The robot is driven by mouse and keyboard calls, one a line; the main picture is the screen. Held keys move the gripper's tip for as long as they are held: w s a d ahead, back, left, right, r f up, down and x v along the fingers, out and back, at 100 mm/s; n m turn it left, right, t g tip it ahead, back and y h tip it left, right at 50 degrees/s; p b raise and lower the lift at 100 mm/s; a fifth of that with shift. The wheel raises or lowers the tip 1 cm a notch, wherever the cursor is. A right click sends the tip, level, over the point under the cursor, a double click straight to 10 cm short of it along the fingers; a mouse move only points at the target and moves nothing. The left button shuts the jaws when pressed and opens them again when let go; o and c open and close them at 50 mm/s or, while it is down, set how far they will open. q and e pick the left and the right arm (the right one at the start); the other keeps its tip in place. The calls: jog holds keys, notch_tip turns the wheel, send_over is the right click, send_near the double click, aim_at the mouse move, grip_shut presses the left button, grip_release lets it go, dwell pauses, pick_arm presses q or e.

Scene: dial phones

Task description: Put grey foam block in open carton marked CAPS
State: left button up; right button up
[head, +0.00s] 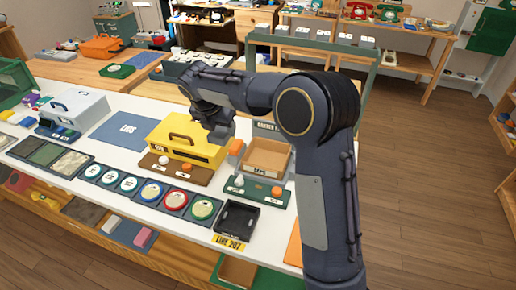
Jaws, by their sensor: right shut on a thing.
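My right gripper (219,132) is over the table, above the right end of the yellow box and left of the carton. It is shut on a small dark grey thing, which fits the grey foam block but blends with the fingers and is mostly hidden. The open brown carton marked CAPS (266,158) stands at the table's right end, and its visible inside looks empty. The gripper is apart from the carton. My left gripper is not in view.
A yellow handled box (184,142) stands beside the carton. An orange piece (237,147) is between them. In front are a green board with knobs (262,195), a black tray (236,217) and round dials (176,200). A green frame (318,48) rises behind.

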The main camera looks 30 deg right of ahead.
jog(key=d+f+p, duration=0.1)
jog(key=d+f, duration=0.3)
jog(key=w+d+f+p, duration=0.1)
jog(key=d+f, duration=0.7)
jog(key=d, duration=0.1)
jog(key=shift+w+f+p, duration=0.3)
jog(key=shift+p, duration=0.1)
jog(key=shift+f+b, duration=0.3)
jog(key=shift+f, duration=0.2)
jog(key=shift+f, duration=0.1)
jog(key=o, duration=0.9)
